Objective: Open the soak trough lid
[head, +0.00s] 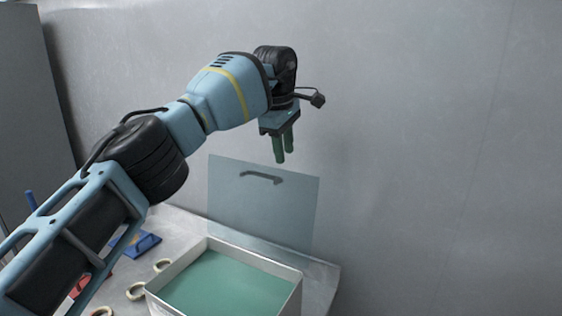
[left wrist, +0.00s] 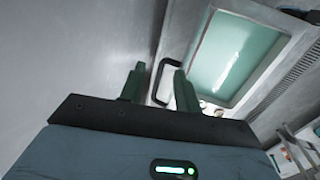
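The soak trough (head: 296,281) is a white-rimmed box holding green liquid; it also shows in the left wrist view (left wrist: 283,28). Its lid (head: 225,200) is a clear, bluish panel standing upright at the trough's back edge, so the trough is uncovered. A dark bar handle (head: 262,177) is on the lid's upper part; it shows behind the fingers in the left wrist view (left wrist: 154,88). My right gripper is not seen.
Several cream rings (head: 136,291) and a blue tool (head: 143,244) lie on the grey worktop (head: 178,222) left of the trough. A grey wall (head: 430,130) stands close behind the lid. The air right of my left gripper is clear.

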